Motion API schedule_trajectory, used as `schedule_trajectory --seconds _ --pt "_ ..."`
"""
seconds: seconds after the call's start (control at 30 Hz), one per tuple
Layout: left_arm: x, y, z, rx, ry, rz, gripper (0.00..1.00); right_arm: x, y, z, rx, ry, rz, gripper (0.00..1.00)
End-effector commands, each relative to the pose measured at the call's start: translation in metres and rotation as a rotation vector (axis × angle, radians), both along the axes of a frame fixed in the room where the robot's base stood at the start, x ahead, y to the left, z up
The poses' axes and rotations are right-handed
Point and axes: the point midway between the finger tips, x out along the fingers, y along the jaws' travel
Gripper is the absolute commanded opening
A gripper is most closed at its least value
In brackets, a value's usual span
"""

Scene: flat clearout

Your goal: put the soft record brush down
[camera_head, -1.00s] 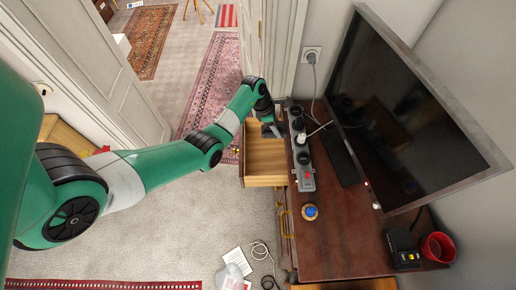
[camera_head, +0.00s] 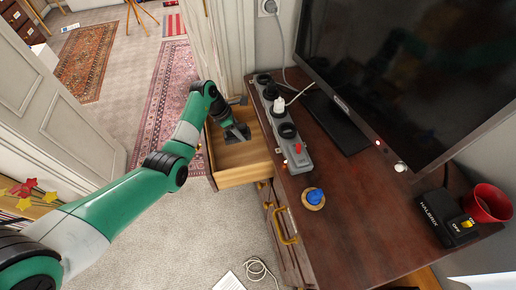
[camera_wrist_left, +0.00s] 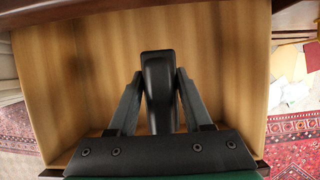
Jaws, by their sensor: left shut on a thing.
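My left gripper (camera_head: 236,131) reaches down into the open wooden drawer (camera_head: 243,172) of the dark brown cabinet. In the left wrist view its two grey fingers (camera_wrist_left: 158,98) are shut on the soft record brush (camera_wrist_left: 158,72), a black rounded thing. The brush is inside the drawer's outline, over the drawer floor. I cannot tell whether it touches the floor. In the head view the brush is mostly hidden by the gripper. My right gripper is not in view.
On the cabinet top (camera_head: 345,220) stand a grey power strip (camera_head: 294,152) with plugs, a blue knob-like thing (camera_head: 315,196), a large screen (camera_head: 420,75), a black box (camera_head: 445,217) and a red cup (camera_head: 487,203). The carpet holds a white cable (camera_head: 258,269) and papers (camera_head: 229,282).

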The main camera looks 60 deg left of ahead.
Motion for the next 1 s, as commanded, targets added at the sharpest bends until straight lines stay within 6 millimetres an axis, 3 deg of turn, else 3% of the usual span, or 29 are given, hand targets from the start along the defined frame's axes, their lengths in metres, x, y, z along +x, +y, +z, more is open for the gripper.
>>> schedule_trajectory --seconds 0.1,0.37,0.57,0.8,1.0 --pt "0.000 0.000 -0.007 -0.001 0.000 0.000 0.00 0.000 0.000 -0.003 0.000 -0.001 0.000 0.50" --pt "-0.001 0.000 -0.059 -0.001 0.001 0.001 0.00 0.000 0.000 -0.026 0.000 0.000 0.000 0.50" --pt "0.000 0.000 -0.065 0.000 0.000 0.000 0.00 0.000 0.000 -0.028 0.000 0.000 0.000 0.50" --pt "-0.001 0.000 -0.101 -0.001 0.001 0.001 0.00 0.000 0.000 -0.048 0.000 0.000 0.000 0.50" --pt "0.000 0.000 -0.099 0.001 0.000 0.000 0.00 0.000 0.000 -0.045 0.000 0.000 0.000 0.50"
